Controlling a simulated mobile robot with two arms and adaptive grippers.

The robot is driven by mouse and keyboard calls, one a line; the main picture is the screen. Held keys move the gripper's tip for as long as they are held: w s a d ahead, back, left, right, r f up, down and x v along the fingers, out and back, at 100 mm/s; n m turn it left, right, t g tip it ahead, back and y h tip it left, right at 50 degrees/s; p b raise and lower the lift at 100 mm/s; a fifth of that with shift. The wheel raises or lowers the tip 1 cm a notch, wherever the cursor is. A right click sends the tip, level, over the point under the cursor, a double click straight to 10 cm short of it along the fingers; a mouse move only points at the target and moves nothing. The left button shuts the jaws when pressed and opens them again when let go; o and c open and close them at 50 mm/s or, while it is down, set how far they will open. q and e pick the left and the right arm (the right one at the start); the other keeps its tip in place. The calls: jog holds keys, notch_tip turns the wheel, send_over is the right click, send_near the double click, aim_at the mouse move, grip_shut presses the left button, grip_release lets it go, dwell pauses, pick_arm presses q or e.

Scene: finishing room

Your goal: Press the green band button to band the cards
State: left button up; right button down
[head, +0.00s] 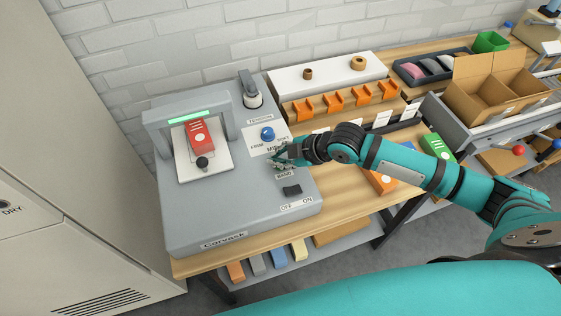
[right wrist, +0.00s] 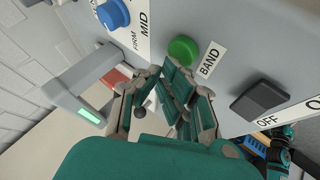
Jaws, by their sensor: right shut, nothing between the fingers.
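The grey banding machine (head: 235,223) stands on the wooden bench. Its green band button (right wrist: 183,51) shows in the right wrist view beside the BAND label (right wrist: 211,60); in the head view my gripper hides it. My right gripper (head: 277,160) is shut and empty, over the button area of the panel. In the right wrist view its fingers (right wrist: 176,92) are just short of the button in the picture; I cannot tell whether they touch it. A red card pack (head: 200,137) lies on the white plate (head: 217,160) under the arch.
A blue knob (head: 267,134) and a black OFF/ON switch (head: 292,190) flank the button area. Orange holders (head: 333,98), a cardboard box (head: 488,85) and a green box (head: 437,148) are to the right. The arch carries a lit green strip (head: 192,116).

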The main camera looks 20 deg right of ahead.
jog(key=shift+f, duration=0.6)
dwell(0.9)
jog(key=shift+r, duration=0.15)
jog(key=shift+r+p, duration=0.75)
jog(key=shift+r, duration=0.05)
notch_tip(320, 180, up, 5)
jog(key=p, duration=0.5)
jog(key=shift+r, duration=0.1)
dwell(0.5)
